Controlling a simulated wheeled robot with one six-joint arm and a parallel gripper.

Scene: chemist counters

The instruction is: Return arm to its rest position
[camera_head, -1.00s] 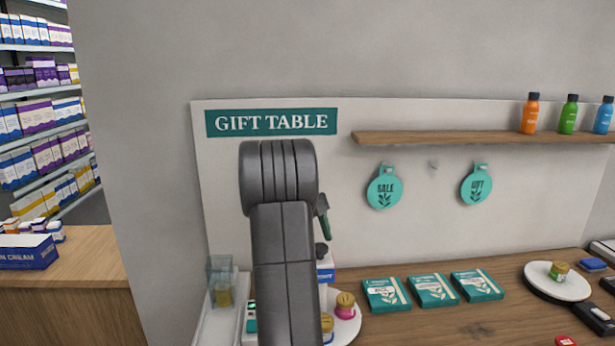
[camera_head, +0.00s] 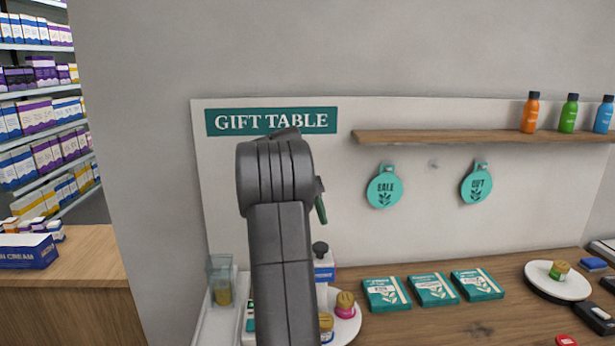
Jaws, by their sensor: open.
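My grey arm (camera_head: 282,230) rises from the bottom of the view and bends away at its upper joint, in front of the Gift Table backboard. Only a small dark green finger of my gripper (camera_head: 320,205) shows, just right of the arm's upper joint. The rest of the gripper is hidden behind the arm. The gripper is open, and no held thing shows. The visible finger appears apart from the pump bottle (camera_head: 323,268) below it.
Behind the arm stand a white plate (camera_head: 346,328) with small jars and a clear container (camera_head: 221,280). Several teal boxes (camera_head: 433,290) lie right of it. A wooden shelf (camera_head: 450,136) with bottles and two hanging teal tags (camera_head: 385,187) are on the backboard.

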